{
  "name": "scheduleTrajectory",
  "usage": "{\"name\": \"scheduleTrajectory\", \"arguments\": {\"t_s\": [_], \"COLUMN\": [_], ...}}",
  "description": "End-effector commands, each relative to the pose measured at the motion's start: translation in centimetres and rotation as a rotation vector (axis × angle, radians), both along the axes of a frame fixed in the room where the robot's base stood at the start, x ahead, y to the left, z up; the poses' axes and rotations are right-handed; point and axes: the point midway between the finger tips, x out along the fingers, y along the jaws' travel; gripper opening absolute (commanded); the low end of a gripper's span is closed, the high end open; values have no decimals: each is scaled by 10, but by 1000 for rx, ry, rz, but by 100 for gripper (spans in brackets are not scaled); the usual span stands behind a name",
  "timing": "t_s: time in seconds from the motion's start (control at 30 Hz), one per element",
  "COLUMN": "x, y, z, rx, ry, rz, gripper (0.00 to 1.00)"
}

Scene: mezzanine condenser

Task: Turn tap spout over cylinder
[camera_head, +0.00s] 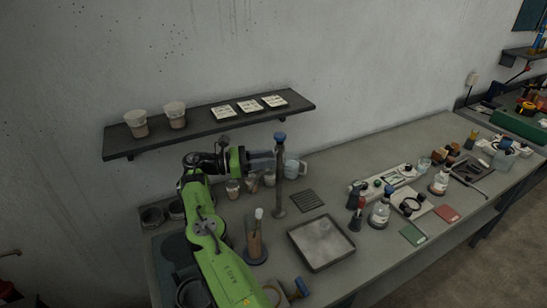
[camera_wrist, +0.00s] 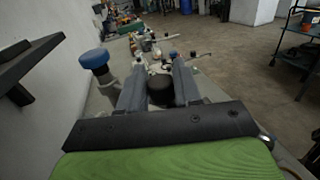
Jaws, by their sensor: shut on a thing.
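The tap is a dark upright post (camera_head: 281,190) with a blue knob on top, standing on the bench below the shelf. In the wrist view its blue knob (camera_wrist: 94,59) is just left of my fingers. My gripper (camera_head: 272,160) is level with the upper post, its fingers beside it. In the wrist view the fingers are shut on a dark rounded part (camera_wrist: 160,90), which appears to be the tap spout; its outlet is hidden. A narrow upright vessel on a dark round base (camera_head: 256,248), perhaps the cylinder, stands in front of the tap, with a white-tipped piece rising from it.
A wall shelf (camera_head: 215,120) with cups and white cards is above my gripper. A light-blue jug (camera_head: 295,168) and small jars are close to the tap. A shallow tray (camera_head: 321,243) lies to the right, with bottles beyond it. A black grid (camera_head: 308,200) lies behind the tray.

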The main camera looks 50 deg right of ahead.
Motion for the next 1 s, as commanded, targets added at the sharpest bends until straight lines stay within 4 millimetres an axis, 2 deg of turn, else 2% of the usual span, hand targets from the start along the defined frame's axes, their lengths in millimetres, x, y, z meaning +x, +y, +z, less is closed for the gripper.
{"name": "scheduleTrajectory", "arguments": {"t_s": [0.33,0.37,0.47,0.77,0.87,1.0], "x": [-1,-2,-1,-1,-1,-1], "y": [0,0,0,0,0,-1], "z": [-2,-2,-2,2,17,53], "rx": [5,5,3,2,1,1], "ry": [1,1,1,-1,-4,-4], "rz": [-7,-7,-6,-3,-3,-5], "gripper": [0,38,52,52,52,52]}}
